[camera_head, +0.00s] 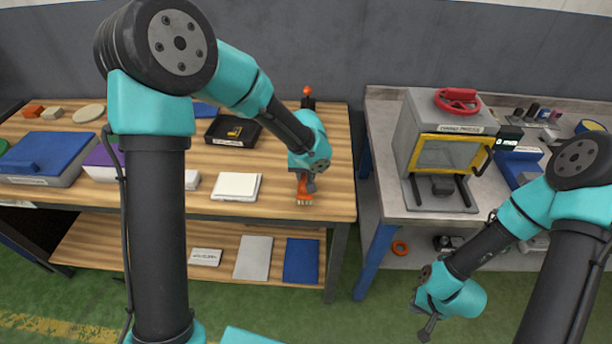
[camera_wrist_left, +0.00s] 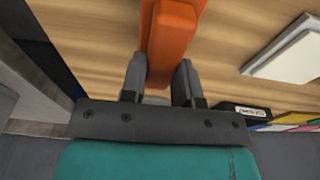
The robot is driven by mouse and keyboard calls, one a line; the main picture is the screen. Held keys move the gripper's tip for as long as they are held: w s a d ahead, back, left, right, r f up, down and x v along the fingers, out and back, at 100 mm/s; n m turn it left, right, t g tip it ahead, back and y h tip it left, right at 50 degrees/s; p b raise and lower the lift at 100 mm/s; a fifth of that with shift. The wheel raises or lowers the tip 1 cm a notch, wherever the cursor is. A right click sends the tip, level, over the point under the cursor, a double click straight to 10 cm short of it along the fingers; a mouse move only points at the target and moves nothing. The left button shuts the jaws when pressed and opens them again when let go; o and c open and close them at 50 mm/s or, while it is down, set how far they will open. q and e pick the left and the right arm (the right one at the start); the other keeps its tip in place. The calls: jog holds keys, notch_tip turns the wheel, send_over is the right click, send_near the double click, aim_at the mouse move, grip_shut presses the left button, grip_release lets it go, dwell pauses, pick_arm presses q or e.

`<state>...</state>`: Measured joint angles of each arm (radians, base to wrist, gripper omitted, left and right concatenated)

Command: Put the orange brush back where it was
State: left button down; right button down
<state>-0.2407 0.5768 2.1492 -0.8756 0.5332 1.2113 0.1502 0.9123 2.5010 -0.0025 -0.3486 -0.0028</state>
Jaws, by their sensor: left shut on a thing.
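The orange brush (camera_head: 304,190) is at the right end of the wooden table, its pale bristles pointing down. My left gripper (camera_head: 304,178) is shut on it from above. In the left wrist view the orange brush (camera_wrist_left: 168,40) runs between the two fingers of my left gripper (camera_wrist_left: 160,80). I cannot tell whether the bristles touch the tabletop. My right gripper (camera_head: 428,328) hangs low in front of the grey bench, away from the brush; its finger gap is too small to judge.
On the wooden table (camera_head: 285,205) are a white pad (camera_head: 236,186), a black tray (camera_head: 232,131), a blue case (camera_head: 45,158) and a dark stand with an orange knob (camera_head: 307,98). A gap separates this table from the grey bench, which bears a yellow-framed machine (camera_head: 445,150).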

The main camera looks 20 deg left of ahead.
aim_at(306, 180)
pick_arm(q)
jog(key=shift+f, duration=0.5)
jog(key=shift+f, duration=0.15)
jog(key=c, duration=0.8)
grip_release()
jog(key=shift+c, duration=0.2)
notch_tip(306, 180, up, 12)
jog(key=s, duration=0.1)
jog(key=shift+s+d, duration=0.2)
jog(key=shift+s, duration=0.2)
